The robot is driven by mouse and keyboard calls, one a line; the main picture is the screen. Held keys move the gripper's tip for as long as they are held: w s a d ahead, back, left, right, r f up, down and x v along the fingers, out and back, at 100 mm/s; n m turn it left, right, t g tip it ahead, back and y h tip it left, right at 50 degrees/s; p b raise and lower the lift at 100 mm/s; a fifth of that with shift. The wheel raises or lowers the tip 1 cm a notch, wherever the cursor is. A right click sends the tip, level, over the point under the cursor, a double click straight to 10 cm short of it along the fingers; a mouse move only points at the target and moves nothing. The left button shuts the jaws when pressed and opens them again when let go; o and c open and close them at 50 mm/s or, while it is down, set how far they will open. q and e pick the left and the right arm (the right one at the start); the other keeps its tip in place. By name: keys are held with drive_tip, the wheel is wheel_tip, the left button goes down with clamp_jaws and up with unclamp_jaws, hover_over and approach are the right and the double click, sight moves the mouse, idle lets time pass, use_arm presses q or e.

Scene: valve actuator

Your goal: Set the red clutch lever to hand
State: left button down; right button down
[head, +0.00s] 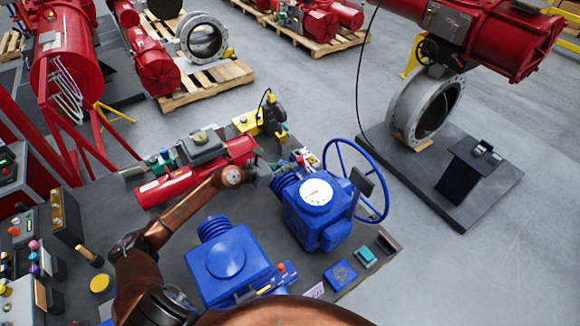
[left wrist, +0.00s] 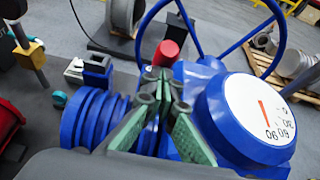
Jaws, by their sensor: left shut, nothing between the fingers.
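The blue valve actuator (head: 318,215) has a white dial with a red needle on top and a large blue handwheel (head: 376,182) on its right side. In the left wrist view, a red knob (left wrist: 166,53), apparently the clutch lever's end, stands just beyond the green fingertips of my left gripper (left wrist: 163,82). The fingers are shut with nothing between them; whether they touch the knob I cannot tell. The lever's lower part is hidden behind the fingers. In the head view my left gripper (head: 282,166) is beside the actuator's ribbed blue neck. My right gripper is not in view.
A second blue actuator (head: 226,262) stands on the dark bench, in front and left. A red cylinder actuator (head: 190,175) lies behind my left arm. A yellow and black device (head: 271,113) stands at the back. Small blue and teal blocks lie near the front right edge.

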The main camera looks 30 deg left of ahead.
sight(300, 158)
use_arm(q)
drive_tip(key=w+d+r, duration=0.2)
drive_tip(key=w, duration=0.1)
drive_tip(key=shift+w+r, duration=0.3)
drive_tip(key=shift+r, duration=0.1)
drive_tip(key=shift+w+d+r, duration=0.1)
drive_tip(key=shift+w+d, duration=0.35)
drive_tip(key=shift+w, duration=0.25)
drive_tip(key=shift+r, duration=0.1)
drive_tip(key=shift+r+p, duration=0.35)
drive_tip(key=shift+r, duration=0.35)
drive_tip(key=shift+s+a, duration=0.1)
